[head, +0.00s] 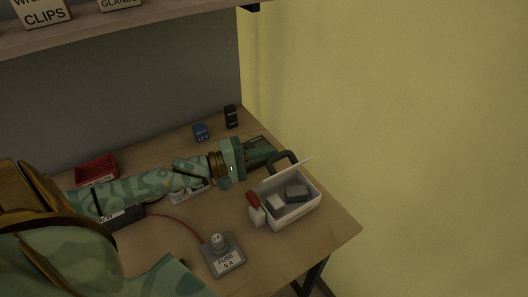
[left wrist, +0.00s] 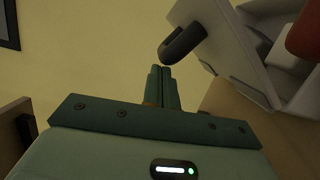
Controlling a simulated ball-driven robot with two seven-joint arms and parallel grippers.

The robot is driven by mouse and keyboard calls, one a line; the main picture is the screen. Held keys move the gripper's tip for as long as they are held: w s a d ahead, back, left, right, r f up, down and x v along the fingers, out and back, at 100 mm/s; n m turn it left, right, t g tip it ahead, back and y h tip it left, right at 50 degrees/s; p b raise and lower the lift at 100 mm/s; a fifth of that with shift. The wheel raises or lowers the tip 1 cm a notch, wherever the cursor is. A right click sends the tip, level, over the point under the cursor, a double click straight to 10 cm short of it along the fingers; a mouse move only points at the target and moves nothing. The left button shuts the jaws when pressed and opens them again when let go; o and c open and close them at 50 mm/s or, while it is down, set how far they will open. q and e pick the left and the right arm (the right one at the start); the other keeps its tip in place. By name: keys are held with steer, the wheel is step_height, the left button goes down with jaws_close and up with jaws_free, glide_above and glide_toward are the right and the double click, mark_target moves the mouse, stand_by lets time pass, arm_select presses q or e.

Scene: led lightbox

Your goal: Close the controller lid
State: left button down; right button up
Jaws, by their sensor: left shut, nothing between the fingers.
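The white controller box (head: 296,213) stands near the right front corner of the bench, with a dark block and a pale block inside. Its lid (head: 289,171) is open and stands up, seen nearly edge-on. A dark curved handle (head: 283,156) is at the lid's back; it also shows in the left wrist view (left wrist: 184,45), close to the fingertips. My left gripper (head: 270,150) is behind the lid, beside the handle. Its fingers are shut and empty, and they also show in the left wrist view (left wrist: 162,82). I cannot tell whether they touch the handle. My right gripper is out of view.
A red-topped lever (head: 254,204) is at the box's left side. A red tray (head: 96,170), a blue block (head: 201,132) and a black block (head: 231,117) stand farther back. The bench edge (head: 350,226) is right of the box.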

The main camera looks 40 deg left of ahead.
mark_target(272, 171)
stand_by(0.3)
arm_select(q)
steer(key=d+m+p, duration=0.1)
steer(key=p, duration=0.2)
steer(key=s+d+m+p, duration=0.1)
steer(key=m+p, duration=0.1)
steer(key=d+m+g+p, duration=0.1)
steer(key=p, duration=0.2)
steer(key=shift+s+d+r+m+y+p, duration=0.3)
steer(key=shift+m, duration=0.1)
steer(key=shift+s+d+f+m+p, duration=0.2)
steer(key=shift+d+f+m+p, duration=0.1)
steer(key=shift+d+m+p, duration=0.5)
steer(key=shift+s+d+f+m+y+p, duration=0.15)
steer(key=shift+f+m+y+p, duration=0.15)
steer(key=shift+m+y+p, duration=0.15)
